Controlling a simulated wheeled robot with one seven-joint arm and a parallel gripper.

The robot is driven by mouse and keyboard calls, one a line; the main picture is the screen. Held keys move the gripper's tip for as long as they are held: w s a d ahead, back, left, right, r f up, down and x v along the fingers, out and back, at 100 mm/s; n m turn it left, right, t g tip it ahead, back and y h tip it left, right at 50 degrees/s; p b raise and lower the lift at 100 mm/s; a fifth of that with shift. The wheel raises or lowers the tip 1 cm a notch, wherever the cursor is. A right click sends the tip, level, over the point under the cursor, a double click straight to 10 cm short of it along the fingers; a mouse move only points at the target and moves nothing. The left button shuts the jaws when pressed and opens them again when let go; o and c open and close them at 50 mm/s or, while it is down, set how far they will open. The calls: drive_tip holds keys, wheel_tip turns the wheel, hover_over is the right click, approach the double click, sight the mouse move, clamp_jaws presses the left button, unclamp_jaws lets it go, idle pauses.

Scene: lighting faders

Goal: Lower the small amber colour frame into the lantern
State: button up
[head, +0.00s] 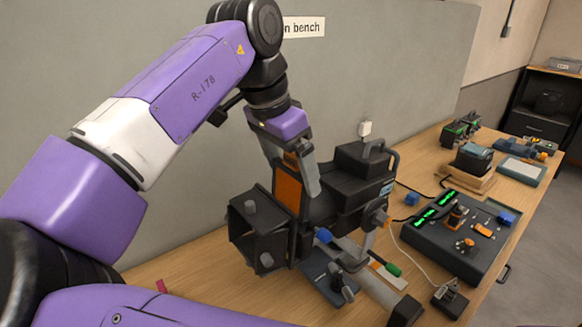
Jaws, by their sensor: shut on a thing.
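The lantern (345,190) is a dark boxy stage light standing on the wooden bench, with flared black flaps at its front left end. The amber colour frame (287,190) is a thin upright plate with an orange face and a dark border, at the lantern's front, just behind the flaps. My gripper (303,178) points down over this spot and is shut on the frame's upper part. The frame's lower edge is hidden behind the flaps, so I cannot tell how deep it sits.
A dark control desk (455,238) with faders and green displays lies right of the lantern. A small black box (450,300) with a cable sits in front of it. Tools with blue and green handles (388,268) lie by the lantern's base. A grey wall panel (400,60) stands behind.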

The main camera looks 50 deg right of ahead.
sight(287, 194)
drive_tip(key=shift+f+b, duration=0.3)
drive_tip(key=shift+f, duration=0.6)
drive_tip(key=shift+a+f, duration=0.1)
drive_tip(key=shift+f, duration=0.05)
drive_tip(key=shift+w+a+f+b, duration=0.15)
drive_tip(key=shift+f+b, duration=0.8)
drive_tip(key=shift+f, duration=1.05)
drive_tip(key=shift+f, duration=0.3)
drive_tip(key=o, duration=0.9)
drive_tip(key=shift+r, duration=0.1)
